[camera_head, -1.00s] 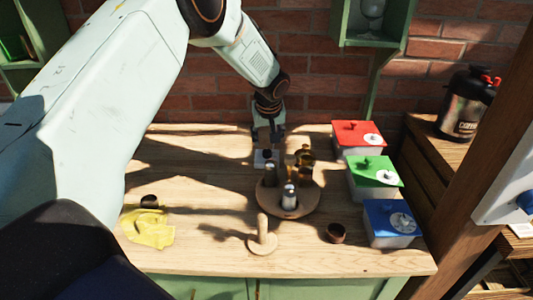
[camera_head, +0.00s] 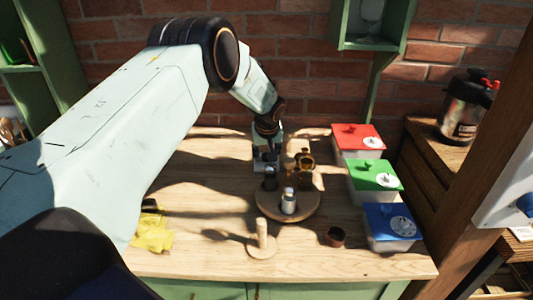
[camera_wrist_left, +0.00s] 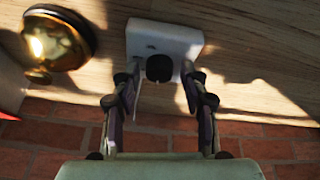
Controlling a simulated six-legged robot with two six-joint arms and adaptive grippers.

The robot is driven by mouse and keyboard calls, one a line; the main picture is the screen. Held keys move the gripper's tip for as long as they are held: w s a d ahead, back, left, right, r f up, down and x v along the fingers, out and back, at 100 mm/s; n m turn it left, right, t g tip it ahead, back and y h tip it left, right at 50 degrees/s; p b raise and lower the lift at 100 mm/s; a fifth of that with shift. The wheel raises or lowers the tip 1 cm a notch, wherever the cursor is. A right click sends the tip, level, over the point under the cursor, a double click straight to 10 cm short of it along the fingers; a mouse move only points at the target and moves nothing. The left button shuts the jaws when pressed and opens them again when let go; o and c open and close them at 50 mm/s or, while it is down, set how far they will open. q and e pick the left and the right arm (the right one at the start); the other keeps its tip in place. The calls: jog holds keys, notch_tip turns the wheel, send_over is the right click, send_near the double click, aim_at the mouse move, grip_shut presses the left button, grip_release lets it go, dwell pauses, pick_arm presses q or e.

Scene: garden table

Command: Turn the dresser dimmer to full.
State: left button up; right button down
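The dimmer (camera_wrist_left: 165,38) is a white box with a round black knob (camera_wrist_left: 159,68), seen in the left wrist view. In the head view the dimmer (camera_head: 258,167) sits at the back of the dresser top, mostly hidden behind my gripper and the items in front. My left gripper (camera_wrist_left: 161,71) points down at it, with one finger on each side of the knob and small gaps to it. The fingers are apart. The gripper also shows in the head view (camera_head: 266,154). My right gripper is in neither view.
A round wooden tray (camera_head: 307,208) with dark and metal containers stands just in front of the dimmer. A brass object (camera_wrist_left: 57,42) is beside it. Red (camera_head: 350,131), green (camera_head: 366,168) and blue (camera_head: 385,212) lidded boxes line the right. A brick wall is behind.

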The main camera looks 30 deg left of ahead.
pick_arm(q)
grip_shut()
